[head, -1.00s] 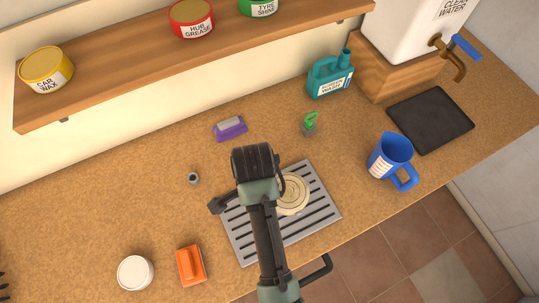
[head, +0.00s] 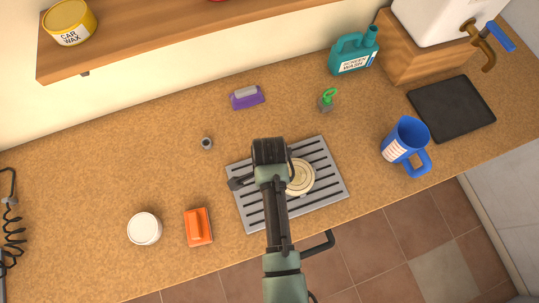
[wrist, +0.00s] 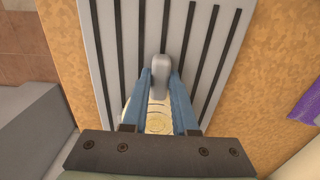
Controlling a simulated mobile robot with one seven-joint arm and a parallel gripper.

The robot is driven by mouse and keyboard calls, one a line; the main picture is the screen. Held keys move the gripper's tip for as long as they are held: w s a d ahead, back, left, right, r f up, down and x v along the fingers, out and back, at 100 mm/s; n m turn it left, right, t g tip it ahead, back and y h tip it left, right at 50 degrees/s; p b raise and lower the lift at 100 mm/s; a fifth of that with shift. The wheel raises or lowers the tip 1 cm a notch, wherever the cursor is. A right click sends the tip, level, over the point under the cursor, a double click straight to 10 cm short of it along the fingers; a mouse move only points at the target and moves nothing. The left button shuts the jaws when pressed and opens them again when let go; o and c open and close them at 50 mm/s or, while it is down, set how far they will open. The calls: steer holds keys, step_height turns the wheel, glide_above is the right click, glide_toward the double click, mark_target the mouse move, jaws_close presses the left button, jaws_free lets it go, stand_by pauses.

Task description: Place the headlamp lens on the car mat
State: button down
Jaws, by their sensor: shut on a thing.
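The headlamp lens, a round cream disc with a ringed face (head: 301,177), is partly hidden behind my arm in the head view. In the wrist view the lens (wrist: 158,121) shows between and behind my blue fingers. My gripper (wrist: 162,75) is shut, with a grey rounded piece between its fingertips that looks like part of the lens. The grey mat with dark slots, which I take for the car mat (head: 327,190), lies flat on the counter under my gripper. The lens is over this mat; I cannot tell whether it touches it.
A blue jug (head: 407,145) and a black pad (head: 452,109) lie to the right. An orange scraper-like block (head: 198,227) and a white jar (head: 144,229) are at left. A purple brush (head: 247,97), small nut (head: 207,143) and green-topped item (head: 327,100) stand behind.

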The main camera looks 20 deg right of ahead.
steer(key=c, duration=0.7)
jaws_free()
